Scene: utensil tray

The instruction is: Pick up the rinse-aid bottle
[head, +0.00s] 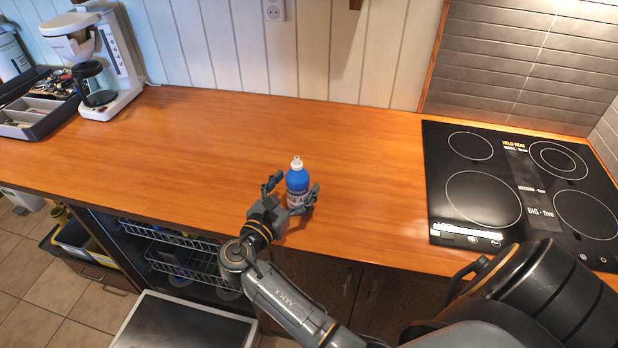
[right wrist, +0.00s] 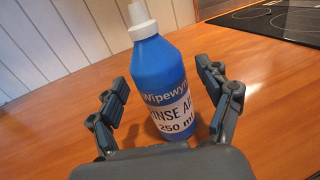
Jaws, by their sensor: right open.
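The rinse-aid bottle (head: 297,183) is blue with a white cap and a white label. It stands upright on the wooden counter (head: 220,140), near the front edge. In the right wrist view the bottle (right wrist: 160,85) shows its label and stands between the two fingers. My right gripper (head: 290,191) is open, with one finger on each side of the bottle. In the right wrist view the gripper (right wrist: 170,95) shows gaps between both fingers and the bottle. The lower front of the bottle is partly hidden by the gripper. My left gripper is not in view.
A black cooktop (head: 452,215) lies on the right of the counter. A white coffee maker (head: 122,75) and a grey utensil tray (head: 38,128) stand at the far left. The counter around the bottle is clear. Below, an open dishwasher shows wire racks (head: 175,262) and a lowered door (head: 185,325).

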